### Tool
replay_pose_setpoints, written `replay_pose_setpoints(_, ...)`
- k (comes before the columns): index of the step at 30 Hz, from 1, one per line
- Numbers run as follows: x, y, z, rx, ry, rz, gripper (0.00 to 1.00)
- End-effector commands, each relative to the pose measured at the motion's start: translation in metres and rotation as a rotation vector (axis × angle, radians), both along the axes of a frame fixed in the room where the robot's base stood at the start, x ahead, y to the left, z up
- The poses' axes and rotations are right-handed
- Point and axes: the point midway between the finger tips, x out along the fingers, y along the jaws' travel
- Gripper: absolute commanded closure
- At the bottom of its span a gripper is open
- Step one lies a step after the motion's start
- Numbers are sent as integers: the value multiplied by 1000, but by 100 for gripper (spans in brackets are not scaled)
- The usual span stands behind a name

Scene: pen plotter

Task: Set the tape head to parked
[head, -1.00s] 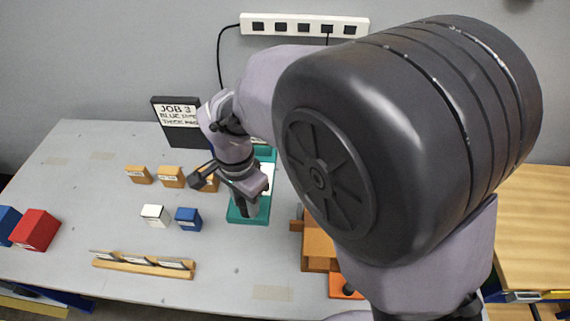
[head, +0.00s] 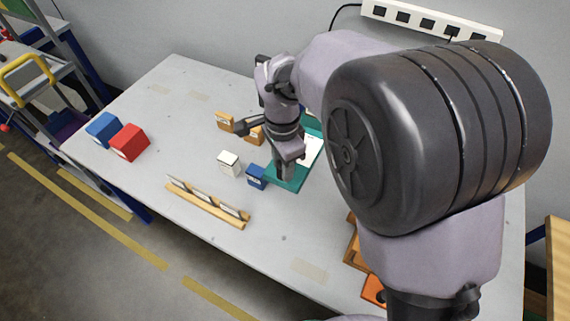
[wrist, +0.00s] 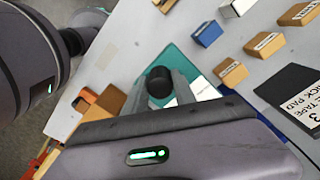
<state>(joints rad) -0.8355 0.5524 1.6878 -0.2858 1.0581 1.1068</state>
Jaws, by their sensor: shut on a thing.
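My gripper (wrist: 162,92) is shut on a black round-topped knob (wrist: 160,80), seen end-on between its grey fingers in the wrist view. What the knob is fixed to is hidden, and I cannot tell whether it belongs to the tape head. Under it lies a teal plotter base (wrist: 182,50) with white paper (wrist: 203,88) on it. In the head view my gripper (head: 287,172) points down over the teal base (head: 292,181), and the white paper (head: 312,148) shows beside it. My arm covers part of the base. No parked mark is readable.
A blue block (head: 256,177), a white block (head: 228,162) and tan labelled blocks (head: 224,121) stand left of the base. A wooden rack (head: 208,204) lies in front. Red (head: 129,142) and blue (head: 103,128) boxes stand far left. An orange fixture (head: 374,291) is partly behind my arm.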

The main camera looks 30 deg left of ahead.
Motion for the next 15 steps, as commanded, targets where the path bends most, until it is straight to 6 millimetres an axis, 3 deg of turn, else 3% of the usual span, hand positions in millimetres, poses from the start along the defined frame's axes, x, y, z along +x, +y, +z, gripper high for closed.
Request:
replay_pose_setpoints(1, 1, 3, 2, 8, -5, 1, 100)
replay_pose_setpoints(2, 1, 3, 2, 8, -5, 1, 66)
replay_pose_setpoints(5, 1, 3, 2, 7, -4, 1, 46)
replay_pose_setpoints(15, 1, 1, 5, 5, -3, 1, 46)
